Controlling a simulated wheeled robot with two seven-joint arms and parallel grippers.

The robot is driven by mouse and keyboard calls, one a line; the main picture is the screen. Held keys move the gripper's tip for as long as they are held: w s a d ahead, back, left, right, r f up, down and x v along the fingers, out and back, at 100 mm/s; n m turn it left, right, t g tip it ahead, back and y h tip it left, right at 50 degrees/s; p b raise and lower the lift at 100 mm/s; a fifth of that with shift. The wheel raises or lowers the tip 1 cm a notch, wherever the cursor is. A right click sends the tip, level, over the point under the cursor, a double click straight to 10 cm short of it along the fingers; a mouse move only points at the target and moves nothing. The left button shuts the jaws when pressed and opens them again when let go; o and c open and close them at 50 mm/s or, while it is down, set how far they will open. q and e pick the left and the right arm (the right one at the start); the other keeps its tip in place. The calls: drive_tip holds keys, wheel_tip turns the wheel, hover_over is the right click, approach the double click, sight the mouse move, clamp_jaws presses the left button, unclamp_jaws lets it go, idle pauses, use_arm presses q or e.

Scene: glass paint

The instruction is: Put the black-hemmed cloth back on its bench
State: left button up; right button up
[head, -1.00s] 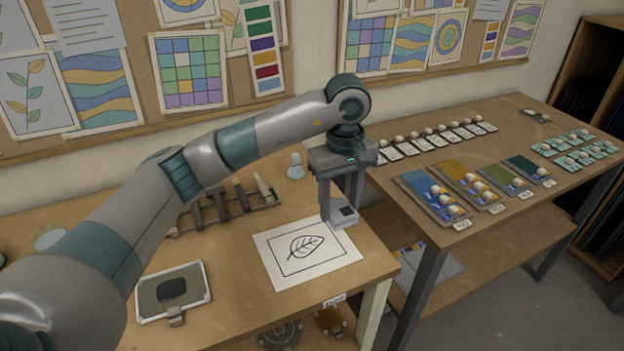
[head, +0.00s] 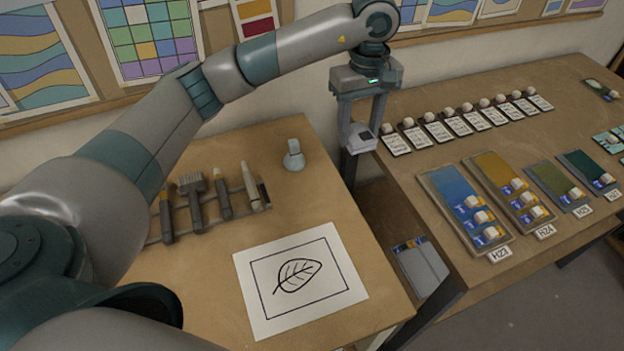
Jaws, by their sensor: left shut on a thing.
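My left gripper (head: 361,122) points down and is shut on a small pale grey thing (head: 362,143) with a darker patch on top. I cannot tell from this view whether this is the cloth, and I see no black hem on it. It is held near the back left corner of the right bench (head: 480,137), beside the row of small cards. The left bench (head: 215,290) carries a white sheet with a leaf drawing (head: 300,278). No other cloth with a black hem can be made out. My right gripper is not in view.
A rack of brushes and tools (head: 208,203) and a small grey-white stoppered thing (head: 293,156) stand on the left bench. Coloured glass sheets (head: 452,190) with labels lie on the right bench. A gap separates the benches; a shelf (head: 380,210) is below.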

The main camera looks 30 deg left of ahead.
use_arm(q)
drive_tip(key=shift+s+r, duration=0.15)
drive_tip(key=shift+s, duration=0.1)
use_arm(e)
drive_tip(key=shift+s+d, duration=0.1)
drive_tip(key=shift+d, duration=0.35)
